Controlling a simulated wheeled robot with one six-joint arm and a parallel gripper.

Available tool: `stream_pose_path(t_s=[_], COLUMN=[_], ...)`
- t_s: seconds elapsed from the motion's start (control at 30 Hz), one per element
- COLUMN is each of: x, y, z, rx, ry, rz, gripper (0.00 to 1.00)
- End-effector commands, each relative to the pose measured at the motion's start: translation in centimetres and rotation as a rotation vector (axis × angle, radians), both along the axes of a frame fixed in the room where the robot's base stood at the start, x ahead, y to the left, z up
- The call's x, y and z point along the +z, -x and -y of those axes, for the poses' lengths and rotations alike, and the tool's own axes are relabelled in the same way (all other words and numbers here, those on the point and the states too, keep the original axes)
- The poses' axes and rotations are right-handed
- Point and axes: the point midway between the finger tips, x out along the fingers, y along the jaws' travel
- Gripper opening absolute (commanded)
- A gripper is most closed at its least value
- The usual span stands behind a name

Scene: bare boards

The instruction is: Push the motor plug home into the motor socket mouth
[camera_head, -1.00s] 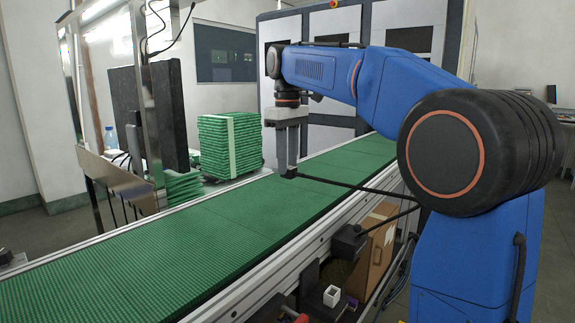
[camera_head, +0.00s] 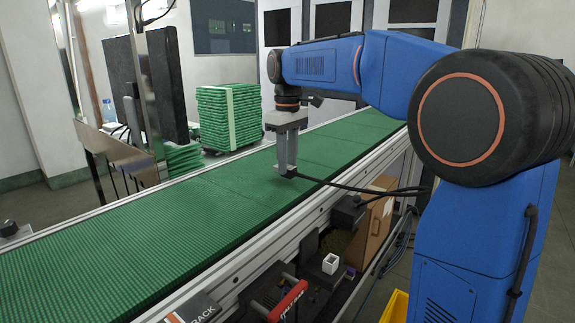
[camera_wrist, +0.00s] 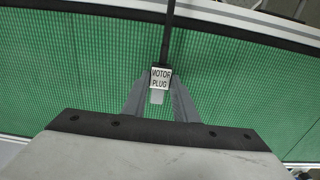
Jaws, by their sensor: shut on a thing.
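My gripper (camera_head: 288,168) is shut on the motor plug (camera_wrist: 160,78), whose white "MOTOR PLUG" label shows between the fingers in the wrist view. In the head view the plug (camera_head: 289,173) is a small dark block at the fingertips, low over the green belt. I cannot tell whether it touches the belt. A black cable (camera_head: 350,188) leads from the plug to the right. I see no labelled motor socket mouth, and cannot tell which part it is.
The green conveyor belt (camera_head: 130,240) runs under my gripper. A black box (camera_head: 347,212) sits on its near rail. Stacked green slabs (camera_head: 229,118) stand behind the belt.

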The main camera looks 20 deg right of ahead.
Motion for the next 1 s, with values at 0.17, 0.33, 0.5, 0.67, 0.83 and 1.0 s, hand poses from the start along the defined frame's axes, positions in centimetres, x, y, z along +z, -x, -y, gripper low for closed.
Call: stream_pose_path(t_s=[0.17,0.33,0.5,0.67,0.83,1.0], x=[-1.10,-1.07,-1.44,-1.44,-1.45,-0.93], y=[0.02,0.01,0.01,0.00,0.01,-0.02], z=[0.00,0.01,0.01,0.00,0.00,0.00], rx=[0.000,0.000,0.000,0.000,0.000,0.000], ry=[0.000,0.000,0.000,0.000,0.000,-0.001], rz=[0.000,0.000,0.000,0.000,0.000,0.001], gripper=[0.04,0.04,0.04,0.45,0.45,0.45])
